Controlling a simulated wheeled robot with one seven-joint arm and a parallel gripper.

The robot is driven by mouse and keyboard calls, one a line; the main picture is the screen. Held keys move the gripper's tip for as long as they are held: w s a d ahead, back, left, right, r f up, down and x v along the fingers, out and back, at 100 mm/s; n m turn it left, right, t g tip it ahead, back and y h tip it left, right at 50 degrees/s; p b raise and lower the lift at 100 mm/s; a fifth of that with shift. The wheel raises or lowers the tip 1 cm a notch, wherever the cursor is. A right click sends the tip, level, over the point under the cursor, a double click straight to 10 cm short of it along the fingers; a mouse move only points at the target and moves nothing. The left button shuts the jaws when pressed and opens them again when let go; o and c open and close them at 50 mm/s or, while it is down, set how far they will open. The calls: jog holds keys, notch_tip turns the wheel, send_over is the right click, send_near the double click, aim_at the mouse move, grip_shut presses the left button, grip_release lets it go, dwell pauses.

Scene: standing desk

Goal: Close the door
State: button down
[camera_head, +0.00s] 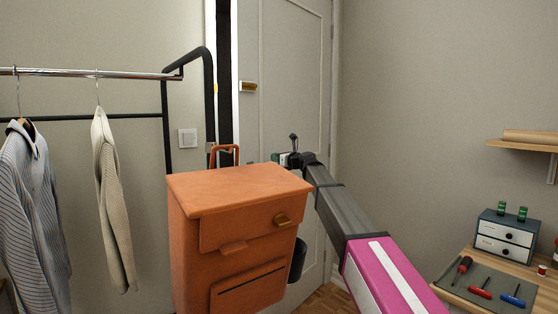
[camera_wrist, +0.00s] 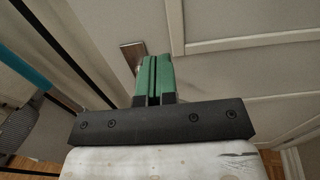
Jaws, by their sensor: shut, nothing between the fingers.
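The pale panelled door (camera_head: 285,70) stands at the back, right of a dark vertical gap and a white edge strip. It looks ajar, but how far I cannot tell. A small brass fitting (camera_head: 248,86) sits near its left edge. My gripper (camera_head: 280,158) is in front of the door's lower part, partly hidden behind an orange case. In the wrist view my gripper (camera_wrist: 154,72) has its green fingers shut together and empty, pointing towards the door surface (camera_wrist: 220,70). A brownish metal plate (camera_wrist: 130,52) shows beside the fingertips. I cannot tell whether the fingers touch the door.
The orange case (camera_head: 235,230) stands in the foreground, left of my arm. A clothes rack (camera_head: 100,73) with hanging garments is at the left. A wooden desk (camera_head: 535,285) with tools and a small drawer box (camera_head: 505,235) is at the lower right, under a shelf (camera_head: 525,143).

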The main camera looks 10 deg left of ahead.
aim_at(258, 155)
jog(key=x, duration=0.9)
jog(key=shift+r, duration=0.1)
